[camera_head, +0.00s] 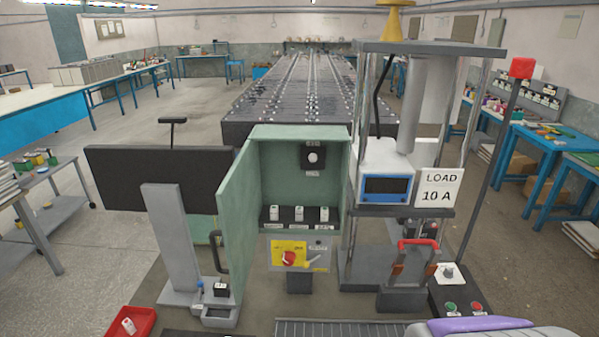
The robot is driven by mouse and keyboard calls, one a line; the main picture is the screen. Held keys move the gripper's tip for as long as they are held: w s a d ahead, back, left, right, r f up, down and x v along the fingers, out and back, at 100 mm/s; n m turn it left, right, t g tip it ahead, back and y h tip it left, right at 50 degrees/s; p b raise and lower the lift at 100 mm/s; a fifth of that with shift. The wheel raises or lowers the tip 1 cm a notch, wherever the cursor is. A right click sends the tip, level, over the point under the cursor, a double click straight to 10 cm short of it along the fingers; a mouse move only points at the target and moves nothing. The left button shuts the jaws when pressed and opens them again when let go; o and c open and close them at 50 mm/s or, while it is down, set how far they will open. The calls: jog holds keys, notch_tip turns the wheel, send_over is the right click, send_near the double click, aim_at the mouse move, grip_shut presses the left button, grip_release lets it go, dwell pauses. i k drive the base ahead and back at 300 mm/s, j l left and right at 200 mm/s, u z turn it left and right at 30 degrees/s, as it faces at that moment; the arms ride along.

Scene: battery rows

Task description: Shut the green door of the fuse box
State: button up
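The green fuse box (300,136) stands upright on a short dark post near the middle of the view. Its green door (239,220) is open, hinged at the box's left side and swung out toward me. A dark curved handle (217,252) shows at the door's left face. Inside the box, several white fuses (298,213) stand on a dark shelf, with a round white knob (313,157) on a black plate above. A panel with a red rotary switch (289,258) on yellow sits below the opening. My gripper is not in view.
A dark panel (150,178) and a grey post (168,235) stand left of the door. A small grey tray (219,317) lies below it, and a red tray (130,323) further left. The load stand (440,212) with its "LOAD 10 A" sign is close on the right.

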aim_at(235, 197)
jog(key=j, duration=1.6)
jog(key=i+z, duration=0.05)
